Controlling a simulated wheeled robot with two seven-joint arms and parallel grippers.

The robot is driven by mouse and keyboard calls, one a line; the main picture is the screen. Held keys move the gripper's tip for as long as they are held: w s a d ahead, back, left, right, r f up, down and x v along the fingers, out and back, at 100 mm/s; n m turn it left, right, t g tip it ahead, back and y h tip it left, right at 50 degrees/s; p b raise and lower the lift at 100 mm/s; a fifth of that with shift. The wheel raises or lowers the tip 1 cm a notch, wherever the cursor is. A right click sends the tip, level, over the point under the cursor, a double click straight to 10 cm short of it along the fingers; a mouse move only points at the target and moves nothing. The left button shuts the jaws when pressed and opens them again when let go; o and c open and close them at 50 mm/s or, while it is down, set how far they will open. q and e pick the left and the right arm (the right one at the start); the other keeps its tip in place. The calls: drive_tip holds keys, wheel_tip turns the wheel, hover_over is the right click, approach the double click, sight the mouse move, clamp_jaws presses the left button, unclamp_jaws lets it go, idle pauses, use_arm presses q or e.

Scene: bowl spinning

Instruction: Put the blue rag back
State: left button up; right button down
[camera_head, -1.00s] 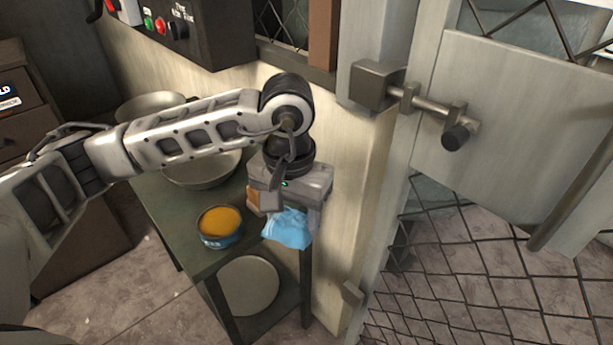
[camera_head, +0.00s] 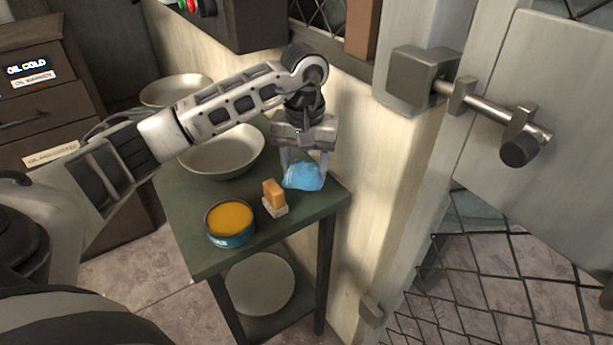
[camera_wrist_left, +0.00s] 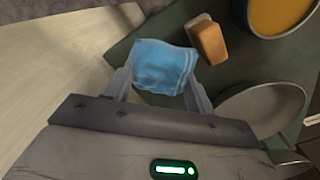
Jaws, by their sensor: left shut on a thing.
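The blue rag (camera_head: 304,176) is crumpled between the fingers of my left gripper (camera_head: 305,172), at the right side of the dark green table (camera_head: 313,205). In the left wrist view the rag (camera_wrist_left: 160,68) sits between both fingertips of the left gripper (camera_wrist_left: 158,85), which is shut on it. The rag is low over or on the table top; I cannot tell whether it touches. My right gripper is not in view.
An orange-brown block on a pale base (camera_head: 274,197) and a blue tin with orange contents (camera_head: 230,222) stand near the table's front. A metal bowl (camera_head: 222,155) is behind them. A wall (camera_head: 370,180) and metal gate (camera_head: 540,110) are to the right.

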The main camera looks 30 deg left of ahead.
sight(307, 191)
use_arm(q)
drive_tip(key=shift+w+a+f, duration=0.25)
drive_tip(key=shift+w+f, duration=0.5)
drive_tip(key=shift+f, duration=0.15)
wheel_tip(307, 191, down, 3)
drive_tip(key=shift+f+p, duration=0.1)
drive_tip(key=shift+p, duration=0.2)
drive_tip(key=shift+w, duration=0.1)
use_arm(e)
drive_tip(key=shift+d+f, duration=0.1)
use_arm(q)
drive_tip(key=shift+a+f, duration=0.1)
drive_tip(key=shift+f, duration=0.1)
drive_tip(key=o, duration=0.9)
drive_tip(key=shift+r, duration=0.1)
